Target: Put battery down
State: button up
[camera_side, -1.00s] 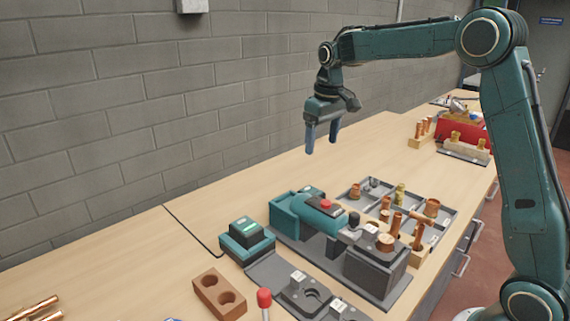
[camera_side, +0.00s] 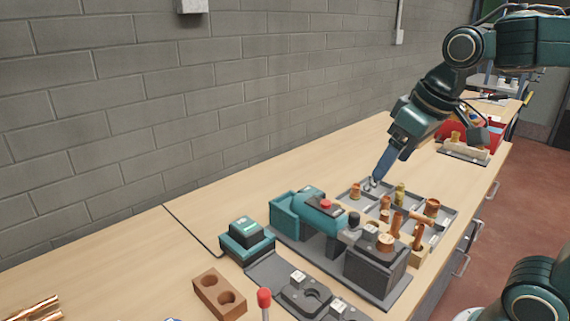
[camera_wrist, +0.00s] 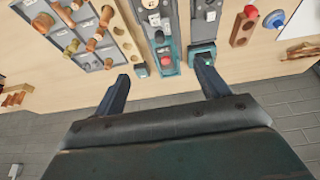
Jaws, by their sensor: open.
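The battery (camera_side: 246,232), a dark block with a teal-green top, sits upright in a teal holder (camera_side: 262,251) on the bench, left of the teal machine. It also shows in the wrist view (camera_wrist: 203,52), close to the right fingertip in the picture but farther off. My gripper (camera_side: 378,178) is open and empty. In the side view it hangs above the back edge of the compartment tray, well right of the battery. In the wrist view its two fingers (camera_wrist: 161,75) are spread wide with nothing between them.
A teal machine (camera_side: 318,212) with a red button stands beside the grey compartment tray (camera_side: 449,222) of copper fittings. A brick wall (camera_side: 130,120) runs behind. Bench behind the machine is clear.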

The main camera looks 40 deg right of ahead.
jog(key=s+a+f+t, duration=0.1)
jog(key=s+f, duration=0.3)
jog(key=s, duration=0.4)
jog(key=shift+s+a, duration=0.25)
jog(key=shift+s, duration=0.05)
